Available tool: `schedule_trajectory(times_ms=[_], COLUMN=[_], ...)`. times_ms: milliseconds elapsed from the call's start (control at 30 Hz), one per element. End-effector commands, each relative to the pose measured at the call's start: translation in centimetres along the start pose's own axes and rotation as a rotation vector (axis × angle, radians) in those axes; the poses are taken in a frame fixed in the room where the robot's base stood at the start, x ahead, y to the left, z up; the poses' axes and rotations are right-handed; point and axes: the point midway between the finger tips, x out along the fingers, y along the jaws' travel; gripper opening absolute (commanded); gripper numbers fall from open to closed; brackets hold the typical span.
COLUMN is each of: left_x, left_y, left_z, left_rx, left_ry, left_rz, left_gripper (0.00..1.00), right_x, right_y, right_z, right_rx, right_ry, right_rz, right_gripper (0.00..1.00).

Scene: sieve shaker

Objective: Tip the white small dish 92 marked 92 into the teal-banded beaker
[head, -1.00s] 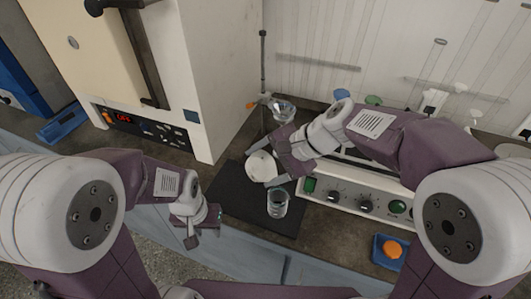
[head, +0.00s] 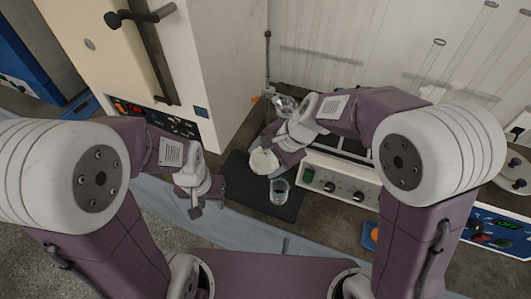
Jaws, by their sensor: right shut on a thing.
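The white small dish (head: 263,162) is over the dark mat, just behind and left of the beaker. Its number is too small to read. My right gripper (head: 277,158) is shut on the dish at its right side. The clear glass beaker (head: 279,192) stands upright on the mat, apart from the dish; a teal band is hard to make out at this size. My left gripper (head: 208,203) is at the mat's left side, empty, with its fingers apart.
The dark mat (head: 235,191) has bare room left of the beaker. A white control panel with knobs (head: 330,187) stands to the right. A large oven-like cabinet (head: 235,70) is at the back left. A thin stand rod (head: 268,62) rises behind the dish.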

Motion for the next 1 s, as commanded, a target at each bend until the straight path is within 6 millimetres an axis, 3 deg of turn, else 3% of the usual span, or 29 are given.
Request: schedule_trajectory(times_ms=[33,1000], left_x=[-1.6,-15.9], left_y=[0.0,0.3], left_z=[-0.2,-1.6], left_rx=[0.0,0.0], left_ry=[0.0,0.0], left_rz=[0.0,0.0], left_gripper=[0.36,0.36], right_x=[-0.7,-0.3], right_y=[-0.4,-0.8], right_z=[0.2,0.3], right_rx=[-0.001,-0.002], right_ry=[0.004,0.104], right_rz=[0.016,0.256], right_gripper=[0.33,0.33])
